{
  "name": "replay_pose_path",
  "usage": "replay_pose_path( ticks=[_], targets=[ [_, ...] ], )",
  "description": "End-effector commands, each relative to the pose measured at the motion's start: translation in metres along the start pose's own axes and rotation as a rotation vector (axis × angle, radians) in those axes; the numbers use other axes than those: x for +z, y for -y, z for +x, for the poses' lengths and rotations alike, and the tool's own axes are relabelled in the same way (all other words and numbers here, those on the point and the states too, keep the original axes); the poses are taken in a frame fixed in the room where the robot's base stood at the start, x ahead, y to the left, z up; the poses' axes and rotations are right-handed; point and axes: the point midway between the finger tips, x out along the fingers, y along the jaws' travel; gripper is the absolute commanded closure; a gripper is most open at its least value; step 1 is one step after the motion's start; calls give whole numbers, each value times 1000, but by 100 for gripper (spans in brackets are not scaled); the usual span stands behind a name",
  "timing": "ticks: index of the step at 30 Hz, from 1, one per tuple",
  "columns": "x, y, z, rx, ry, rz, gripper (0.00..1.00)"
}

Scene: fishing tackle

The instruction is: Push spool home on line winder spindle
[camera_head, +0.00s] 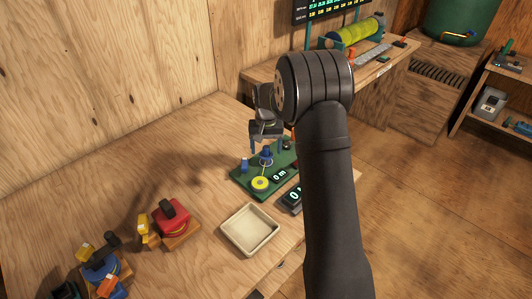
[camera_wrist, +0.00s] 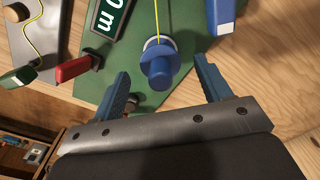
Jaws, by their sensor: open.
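The line winder is a green board (camera_head: 240,185) on the bench, with a display reading "0 m". A blue spool (camera_head: 266,153) stands on it; a thin yellow line runs from it toward a yellow disc (camera_head: 260,184). In the wrist view the blue spool (camera_wrist: 158,65) has a pale ring at its base, and the spindle is hidden. I cannot tell how far down the spool sits. My gripper (camera_head: 266,139) is above the board, fingers pointing down. It is open, with blue fingers (camera_wrist: 162,68) on either side of the spool, apart from it.
An empty cream tray (camera_head: 226,238) lies in front of the winder. A red reel (camera_head: 172,216) and a blue reel (camera_head: 98,268) stand on the bench at left. In the wrist view a red-handled piece (camera_wrist: 76,68) and a blue block (camera_wrist: 222,14) flank the spool.

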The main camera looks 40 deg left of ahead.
Motion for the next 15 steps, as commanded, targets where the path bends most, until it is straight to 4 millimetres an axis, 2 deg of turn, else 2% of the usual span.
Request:
replay_pose_path(
  ticks=[1,9,15],
  targets=[
    [-1,0,-14,-1,-6,0,30],
    [-1,0,-81,-1,-6,0,30],
    [0,0,-121,-1,-4,0,30]
  ],
)
